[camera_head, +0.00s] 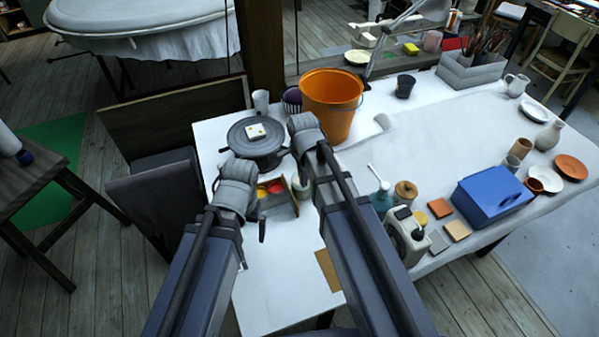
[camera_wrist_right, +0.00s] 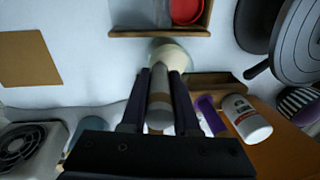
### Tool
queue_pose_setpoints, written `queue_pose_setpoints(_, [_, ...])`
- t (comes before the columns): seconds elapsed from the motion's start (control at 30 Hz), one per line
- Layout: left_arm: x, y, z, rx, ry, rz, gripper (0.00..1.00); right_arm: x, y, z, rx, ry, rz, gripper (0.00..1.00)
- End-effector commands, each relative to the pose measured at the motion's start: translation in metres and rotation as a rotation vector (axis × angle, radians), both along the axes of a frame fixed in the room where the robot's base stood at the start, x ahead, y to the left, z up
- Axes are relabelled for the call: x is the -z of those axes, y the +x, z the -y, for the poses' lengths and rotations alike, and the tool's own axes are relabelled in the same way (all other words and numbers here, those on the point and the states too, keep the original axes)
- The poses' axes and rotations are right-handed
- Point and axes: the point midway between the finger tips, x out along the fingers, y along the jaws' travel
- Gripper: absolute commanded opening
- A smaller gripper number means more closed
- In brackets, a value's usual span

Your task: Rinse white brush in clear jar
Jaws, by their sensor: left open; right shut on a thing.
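My right gripper (camera_wrist_right: 160,76) is shut on a pale, rod-like thing with a brown band, which looks like the white brush (camera_wrist_right: 160,103). Its far end points at a cream, round shape (camera_wrist_right: 172,54) that may be the clear jar's opening. I cannot tell if the brush is inside it. In the head view a small glassy jar (camera_head: 301,188) stands beside the wooden paint box, below my right wrist, whose fingers are mostly hidden there. My left gripper (camera_head: 254,232) is open and empty at the near left of the white table, close to the box.
The wooden box (camera_head: 282,205) holds red and yellow paint pots. A dark banding wheel (camera_head: 255,140) and an orange bucket (camera_head: 331,97) stand behind. A teal bottle (camera_head: 381,200), a grey device (camera_head: 406,237) and a blue case (camera_head: 492,197) are to the right. The near table end is fairly clear.

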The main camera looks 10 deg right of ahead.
Motion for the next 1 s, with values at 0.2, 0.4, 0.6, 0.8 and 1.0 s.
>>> queue_pose_setpoints(0.2, [0.0, 0.0, 0.0, 0.0, 0.0, 0.0, 1.0, 0.0, 0.011, -0.003, -0.001, 0.0, 0.0, 0.0])
queue_pose_setpoints(0.4, [0.0, 0.0, 0.0, 0.0, 0.0, 0.0, 1.0, 0.0, 0.011, -0.003, -0.001, 0.0, 0.0, 0.0])
queue_pose_setpoints(0.6, [-0.004, 0.0, 0.0, 0.0, 0.0, 0.0, 1.0, -0.003, 0.011, -0.003, -0.001, 0.0, 0.0, 0.0])
queue_pose_setpoints(0.8, [-0.021, 0.0, 0.0, 0.0, 0.0, 0.0, 1.0, -0.021, 0.011, -0.003, -0.001, 0.0, 0.0, 0.0])
queue_pose_setpoints(1.0, [-0.04, 0.0, 0.0, 0.0, 0.0, 0.0, 1.0, -0.04, 0.011, -0.003, -0.001, 0.0, 0.0, 0.0])
